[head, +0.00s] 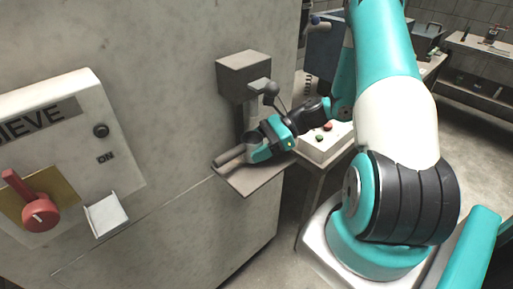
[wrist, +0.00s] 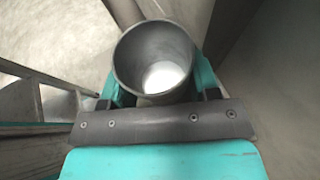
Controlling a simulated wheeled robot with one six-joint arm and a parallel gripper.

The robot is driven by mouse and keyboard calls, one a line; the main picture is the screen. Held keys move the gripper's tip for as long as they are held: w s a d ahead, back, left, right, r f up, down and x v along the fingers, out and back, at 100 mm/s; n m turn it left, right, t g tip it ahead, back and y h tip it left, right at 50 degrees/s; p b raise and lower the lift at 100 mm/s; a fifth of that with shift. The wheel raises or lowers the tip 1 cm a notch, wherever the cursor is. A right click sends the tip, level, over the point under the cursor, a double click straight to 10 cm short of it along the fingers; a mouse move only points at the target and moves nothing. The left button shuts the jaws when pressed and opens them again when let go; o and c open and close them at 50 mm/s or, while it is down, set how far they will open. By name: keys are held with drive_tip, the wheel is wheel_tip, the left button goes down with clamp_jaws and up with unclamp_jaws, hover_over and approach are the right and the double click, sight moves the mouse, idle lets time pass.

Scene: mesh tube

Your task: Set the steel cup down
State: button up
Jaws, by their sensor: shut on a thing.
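The steel cup (wrist: 155,58) is in the wrist view, between the teal fingers of my gripper (wrist: 157,88). I look down through its round mouth at a bright bottom, and see nothing inside. In the head view my gripper (head: 256,150) is just over a small flat shelf (head: 255,181) on the side of the grey machine. It is shut on the cup. In the head view the cup is hard to tell from the grey parts around my gripper, and I cannot tell whether its base touches the shelf.
A grey box (head: 244,75) juts from the wall above my gripper, with a ball-ended lever (head: 271,89) below it. The sieve panel with a red knob (head: 40,214) is at left. A white button box (head: 326,142) stands to the right, behind the arm.

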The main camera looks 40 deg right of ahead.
drive_tip(key=shift+d+f, duration=0.15)
drive_tip(key=shift+f, duration=0.55)
drive_tip(key=o, duration=1.1)
drive_tip(key=shift+f, duration=0.15)
drive_tip(key=shift+s+d+r, duration=0.1)
drive_tip(key=shift+d+r, duration=0.1)
drive_tip(key=shift+d, duration=0.05)
drive_tip(key=b+v, duration=0.1)
drive_tip(key=v, duration=1)
drive_tip(key=shift+d, duration=0.2)
drive_tip(key=shift+s+r, duration=0.15)
